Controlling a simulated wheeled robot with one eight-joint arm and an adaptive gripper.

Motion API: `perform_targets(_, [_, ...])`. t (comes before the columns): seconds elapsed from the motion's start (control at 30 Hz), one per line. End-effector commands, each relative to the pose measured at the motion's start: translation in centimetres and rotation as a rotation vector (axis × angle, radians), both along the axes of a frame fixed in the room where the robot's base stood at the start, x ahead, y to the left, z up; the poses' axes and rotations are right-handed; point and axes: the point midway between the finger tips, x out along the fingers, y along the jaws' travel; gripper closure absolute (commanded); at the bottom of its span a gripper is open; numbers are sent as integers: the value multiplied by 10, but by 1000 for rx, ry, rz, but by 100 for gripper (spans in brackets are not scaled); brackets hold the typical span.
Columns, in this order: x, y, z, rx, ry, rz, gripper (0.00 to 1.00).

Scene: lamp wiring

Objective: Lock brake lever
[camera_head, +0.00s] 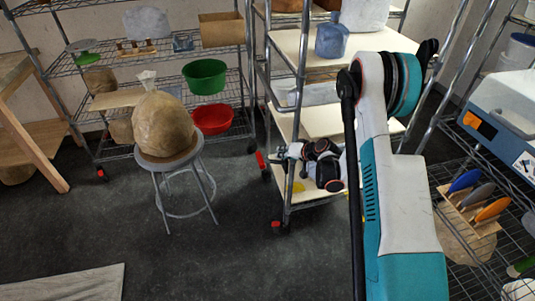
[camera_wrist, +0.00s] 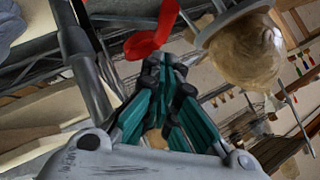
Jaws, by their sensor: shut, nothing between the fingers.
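A red brake lever (camera_head: 261,161) shows at the lower left of the middle wire rack, just left of my gripper (camera_head: 279,157) in the head view. In the wrist view a red, curved lever (camera_wrist: 155,36) stands large just beyond my gripper (camera_wrist: 165,62). My gripper's teal fingers are shut and empty, with tips close to the lever; I cannot tell whether they touch it. Another red brake lever (camera_head: 277,225) is on a front caster of the same rack. A small red lever (camera_head: 101,173) is on the left rack's caster.
A stool (camera_head: 171,161) carries a tied brown bag (camera_head: 163,122) left of my arm. The middle rack's metal post (camera_head: 297,100) stands close to my gripper. Green (camera_head: 205,76) and red (camera_head: 212,118) bowls sit on the left rack. The dark floor in front is mostly clear.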

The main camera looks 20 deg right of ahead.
Motion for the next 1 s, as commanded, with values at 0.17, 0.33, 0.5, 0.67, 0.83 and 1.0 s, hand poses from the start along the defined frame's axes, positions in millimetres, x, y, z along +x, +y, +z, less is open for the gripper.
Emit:
perform_targets(0.17, [3,2,-3,-1,0,1,100])
perform_targets(0.33, [19,11,-17,-1,0,3,100])
perform_targets(0.5, [40,24,-36,-1,0,2,100])
perform_targets(0.67, [57,34,-49,-1,0,1,100])
perform_targets(0.83, [68,39,-57,-1,0,1,100])
perform_targets(1.0, [71,41,-58,-1,0,1,100])
